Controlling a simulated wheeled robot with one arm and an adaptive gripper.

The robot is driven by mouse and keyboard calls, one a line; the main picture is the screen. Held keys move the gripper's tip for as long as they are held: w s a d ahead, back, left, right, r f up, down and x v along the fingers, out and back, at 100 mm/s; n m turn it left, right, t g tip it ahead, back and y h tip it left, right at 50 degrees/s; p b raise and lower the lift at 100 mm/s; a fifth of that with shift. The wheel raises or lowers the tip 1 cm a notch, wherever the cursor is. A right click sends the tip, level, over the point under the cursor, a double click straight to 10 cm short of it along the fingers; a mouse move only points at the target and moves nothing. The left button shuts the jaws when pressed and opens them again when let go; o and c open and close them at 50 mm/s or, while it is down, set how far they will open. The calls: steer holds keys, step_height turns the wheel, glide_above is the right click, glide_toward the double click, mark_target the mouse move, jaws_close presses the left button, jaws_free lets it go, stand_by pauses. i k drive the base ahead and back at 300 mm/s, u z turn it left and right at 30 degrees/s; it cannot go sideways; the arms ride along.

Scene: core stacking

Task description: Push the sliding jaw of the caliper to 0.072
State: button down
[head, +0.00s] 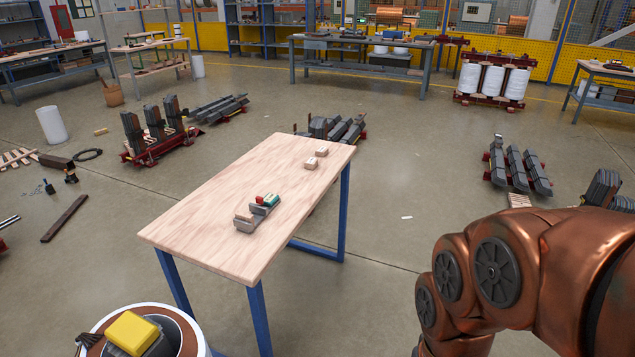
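The caliper (244,218) lies on the wooden top of a table (205,225) with blue legs, in the middle of the head view. It looks like a small grey device with grey jaw-like blocks and a red and a green part at its far right end. It is too small to read any scale or to tell how far apart the jaws are. My copper-coloured arm fills the lower right of the view, apart from the table. My gripper is out of view.
The rest of the tabletop is bare. A round container (196,340) with a yellow object (132,332) stands at the lower left. Stacked grey cores (518,170) lie on the floor around.

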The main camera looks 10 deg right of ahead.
mark_target(254, 208)
steer(key=z, duration=0.05)
steer(key=i, duration=1.05)
steer(key=u, duration=1.85)
steer(key=i, duration=0.5)
steer(key=u, duration=0.05)
